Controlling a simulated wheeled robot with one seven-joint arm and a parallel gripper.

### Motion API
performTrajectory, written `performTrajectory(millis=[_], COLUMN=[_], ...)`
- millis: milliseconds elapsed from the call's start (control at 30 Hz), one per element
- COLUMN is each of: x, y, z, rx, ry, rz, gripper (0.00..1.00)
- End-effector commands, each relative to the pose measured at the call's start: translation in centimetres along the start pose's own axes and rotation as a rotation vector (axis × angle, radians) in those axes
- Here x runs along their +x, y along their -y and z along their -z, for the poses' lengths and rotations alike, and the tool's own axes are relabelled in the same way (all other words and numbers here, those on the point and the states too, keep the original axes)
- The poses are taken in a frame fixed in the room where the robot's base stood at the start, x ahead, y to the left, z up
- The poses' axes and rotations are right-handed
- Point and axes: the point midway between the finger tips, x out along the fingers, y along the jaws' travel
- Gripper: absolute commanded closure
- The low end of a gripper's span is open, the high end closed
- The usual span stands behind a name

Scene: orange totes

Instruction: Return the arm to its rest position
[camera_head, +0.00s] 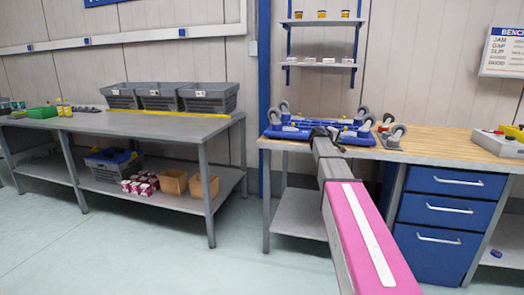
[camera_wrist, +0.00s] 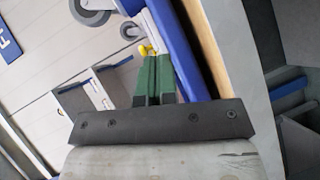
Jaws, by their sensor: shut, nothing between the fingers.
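My arm reaches up from the lower right in the head view, with a pink link carrying a white strip. My gripper (camera_head: 326,132) is the dark end at the wooden workbench (camera_head: 450,147), over or beside the blue wheeled frame (camera_head: 358,138); contact cannot be told. In the wrist view the green fingers of my gripper (camera_wrist: 153,58) lie together, shut and empty. The blue frame (camera_wrist: 180,45) passes close to the fingertips there, with a grey caster (camera_wrist: 92,8) near the top. The arm hides part of the bench front.
A grey table (camera_head: 150,124) at left holds several grey bins (camera_head: 160,96). Boxes (camera_head: 173,181) sit on its lower shelf. Blue drawers (camera_head: 440,210) stand under the bench. A blue post (camera_head: 264,90) and wall shelf (camera_head: 320,64) rise behind. The floor (camera_head: 110,250) at left is clear.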

Motion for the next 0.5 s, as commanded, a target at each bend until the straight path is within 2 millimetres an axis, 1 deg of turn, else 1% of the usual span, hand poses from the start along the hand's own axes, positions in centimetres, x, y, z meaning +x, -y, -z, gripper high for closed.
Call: performTrajectory(millis=[33, 167, 267, 367, 400, 467, 500], x=[-0.5, -1.4, -2.5, -4.0, -4.9, -6.4, -7.6], y=[1.2, 4.3, 7.2, 10.9, 12.7, 15.7, 17.6], z=[-0.8, -2.6, -4.3, -6.6, -7.7, -9.7, -11.0], rx=[0.010, 0.040, 0.068, 0.102, 0.119, 0.146, 0.165], ry=[0.006, 0.026, 0.046, 0.076, 0.090, 0.118, 0.138], rz=[0.023, 0.091, 0.156, 0.241, 0.284, 0.357, 0.407], gripper=[1.00, 1.00, 1.00, 1.00, 1.00, 1.00, 1.00])
